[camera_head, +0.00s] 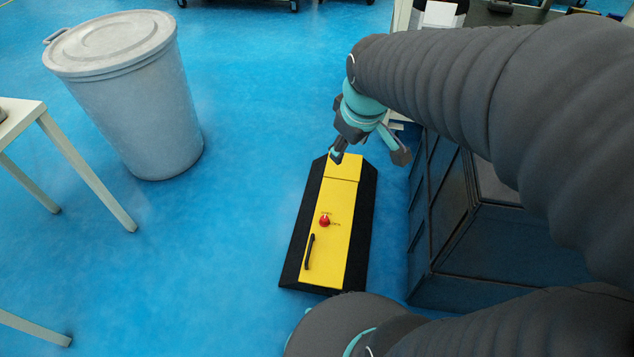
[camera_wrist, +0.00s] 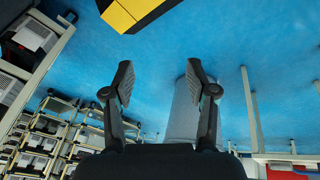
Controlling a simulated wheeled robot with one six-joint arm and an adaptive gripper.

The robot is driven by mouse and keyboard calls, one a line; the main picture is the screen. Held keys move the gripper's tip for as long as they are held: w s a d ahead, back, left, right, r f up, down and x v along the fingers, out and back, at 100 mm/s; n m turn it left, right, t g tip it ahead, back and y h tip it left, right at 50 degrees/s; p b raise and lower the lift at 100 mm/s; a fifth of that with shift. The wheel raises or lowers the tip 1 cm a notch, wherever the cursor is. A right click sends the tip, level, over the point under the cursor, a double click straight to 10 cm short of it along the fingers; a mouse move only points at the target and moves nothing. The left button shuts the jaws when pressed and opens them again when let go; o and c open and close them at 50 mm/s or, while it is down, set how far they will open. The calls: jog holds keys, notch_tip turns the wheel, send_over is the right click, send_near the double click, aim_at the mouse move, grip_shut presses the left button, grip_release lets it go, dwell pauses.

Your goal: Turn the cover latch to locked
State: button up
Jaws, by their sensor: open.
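The yellow cover (camera_head: 333,249) lies on the blue floor, set in a black bevelled surround (camera_head: 361,225). A small red latch knob (camera_head: 324,221) sits near its middle with tiny marks beside it, too small to read. A black bar handle (camera_head: 309,252) is on its near left part. My gripper (camera_head: 369,154) is above the cover's far end, beyond the latch and apart from it. In the wrist view my gripper (camera_wrist: 159,67) is open and empty, its two fingers spread. A yellow and black corner of the cover unit (camera_wrist: 130,13) shows at the top there; the latch is not visible.
A dark cabinet (camera_head: 470,240) stands close to the right of the cover. A grey lidded bin (camera_head: 130,95) stands to the left, with a white table (camera_head: 85,170) at the left edge. Blue floor is clear between bin and cover. Racks (camera_wrist: 45,140) show in the wrist view.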

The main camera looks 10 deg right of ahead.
jog(key=w+f+n+g, duration=0.1)
jog(key=w+f+n, duration=0.3)
jog(key=w+f, duration=0.3)
jog(key=n+g+p, duration=0.2)
jog(key=n+g, duration=0.1)
jog(key=n, duration=0.9)
send_over(325, 218)
notch_tip(325, 218, down, 32)
notch_tip(325, 218, down, 14)
jog(key=shift+r, duration=0.1)
grip_shut()
